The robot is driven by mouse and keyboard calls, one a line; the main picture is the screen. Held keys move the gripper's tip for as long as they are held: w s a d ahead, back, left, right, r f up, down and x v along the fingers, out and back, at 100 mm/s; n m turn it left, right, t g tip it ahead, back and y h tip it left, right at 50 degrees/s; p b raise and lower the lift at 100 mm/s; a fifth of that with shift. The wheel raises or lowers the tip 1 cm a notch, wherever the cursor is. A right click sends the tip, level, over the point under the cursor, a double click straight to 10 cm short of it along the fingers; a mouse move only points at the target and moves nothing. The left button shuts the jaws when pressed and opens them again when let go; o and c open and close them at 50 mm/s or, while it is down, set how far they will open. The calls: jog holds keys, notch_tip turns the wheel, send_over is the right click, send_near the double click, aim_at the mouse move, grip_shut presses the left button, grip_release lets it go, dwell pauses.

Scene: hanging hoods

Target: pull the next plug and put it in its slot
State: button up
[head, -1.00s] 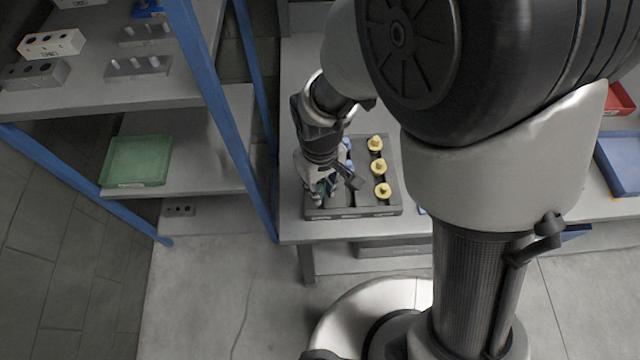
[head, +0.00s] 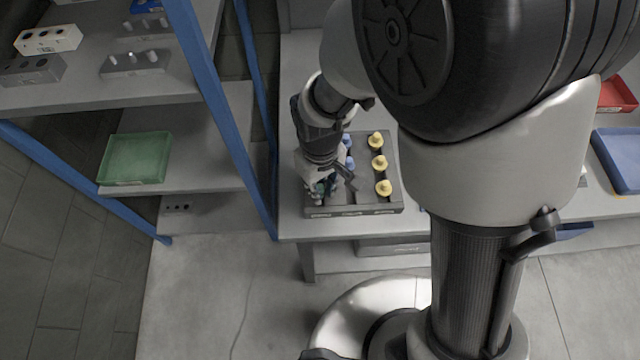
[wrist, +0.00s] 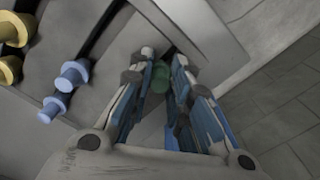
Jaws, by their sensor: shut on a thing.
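A dark grey tray (head: 393,208) stands on the table. Its right row holds three yellow plugs (head: 379,162). Blue plugs (head: 349,163) stand in the row to their left, partly hidden by my arm; two of them (wrist: 72,75) show in the wrist view. My gripper (head: 320,193) is low over the tray's left front part. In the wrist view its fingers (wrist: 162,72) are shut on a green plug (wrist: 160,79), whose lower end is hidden. I cannot tell whether the plug is still seated in the tray.
A shelf with blue posts stands at the left. It bears a green bin (head: 136,158), a white block with holes (head: 48,39) and grey blocks. Red (head: 616,95) and blue bins (head: 618,158) are at the far right. A box lies on the lower shelf under the table.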

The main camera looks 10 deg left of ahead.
jog(key=o, duration=0.8)
jog(key=shift+r, duration=0.1)
notch_tip(320, 180, up, 12)
jog(key=s+d+r+m+t, duration=0.1)
jog(key=s+d+r+m, duration=0.2)
jog(key=d, duration=0.3)
jog(key=s+d+r+m+t, duration=0.2)
jog(key=s+d+r, duration=0.1)
jog(key=d, duration=0.4)
jog(key=s+d+r+m+t, duration=0.1)
jog(key=s+d+r+m, duration=0.2)
jog(key=d+r, duration=0.2)
jog(key=shift+s+d+m+t, duration=0.15)
jog(key=shift+d+m+t, duration=0.15)
jog(key=shift+d, duration=0.95)
